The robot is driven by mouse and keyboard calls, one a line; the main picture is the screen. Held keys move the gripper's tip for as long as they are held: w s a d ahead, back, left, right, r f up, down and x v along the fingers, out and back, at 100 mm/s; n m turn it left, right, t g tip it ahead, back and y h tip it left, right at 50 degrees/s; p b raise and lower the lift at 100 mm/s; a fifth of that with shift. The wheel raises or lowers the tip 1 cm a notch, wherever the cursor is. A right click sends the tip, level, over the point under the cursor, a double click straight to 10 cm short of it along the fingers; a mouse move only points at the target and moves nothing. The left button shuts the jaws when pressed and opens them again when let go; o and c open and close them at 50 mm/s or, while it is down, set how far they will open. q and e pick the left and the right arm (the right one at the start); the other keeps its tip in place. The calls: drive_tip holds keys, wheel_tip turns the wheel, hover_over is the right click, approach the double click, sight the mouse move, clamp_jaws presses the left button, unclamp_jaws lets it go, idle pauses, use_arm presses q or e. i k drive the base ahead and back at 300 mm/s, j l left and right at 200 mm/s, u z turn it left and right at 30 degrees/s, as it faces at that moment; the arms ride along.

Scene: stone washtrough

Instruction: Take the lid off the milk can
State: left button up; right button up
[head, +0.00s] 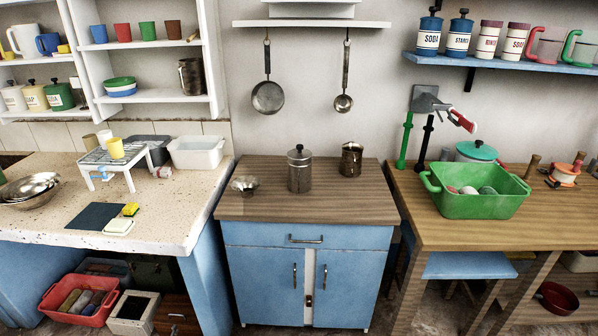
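The milk can, by its look the grey metal can (300,177), stands upright near the middle of the wooden top of the blue cabinet. Its lid (299,155), with a dark knob on top, sits on the can's mouth. Neither of my grippers is in the head view, so where they are relative to the can cannot be told.
A brown metal jug (351,161) stands right of the can and a small metal bowl (244,184) left of it. The front of the wooden cabinet top (345,211) is clear. A pan (267,98) and a ladle (343,103) hang above. A green basin (478,205) stands right.

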sight(299, 153)
drive_tip(key=i+j+z, duration=0.75)
drive_tip(key=k+l, duration=0.05)
drive_tip(key=l, duration=0.05)
